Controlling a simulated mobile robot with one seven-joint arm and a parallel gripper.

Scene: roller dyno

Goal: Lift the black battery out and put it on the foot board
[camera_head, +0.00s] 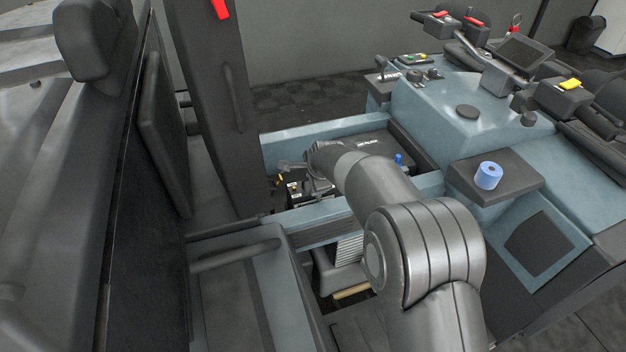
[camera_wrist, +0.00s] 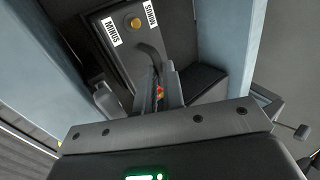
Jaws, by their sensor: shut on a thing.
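The black battery (camera_wrist: 128,55) sits in the blue-framed bay, with two white MINUS labels and a bare brass post on its top in the wrist view. Part of it shows in the head view (camera_head: 296,192), beside and partly behind my arm. My gripper (camera_wrist: 160,88) is over the battery's near end. It is shut on a dark curved strap or cable (camera_wrist: 150,50) at the battery top; I cannot tell which. A small red-orange spot shows between the fingers. In the head view my gripper (camera_head: 298,170) is mostly hidden by the wrist. The foot board cannot be made out for certain.
Blue frame rails (camera_head: 330,221) border the bay closely. A tall dark seat or post (camera_head: 218,90) rises at the left of the bay.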

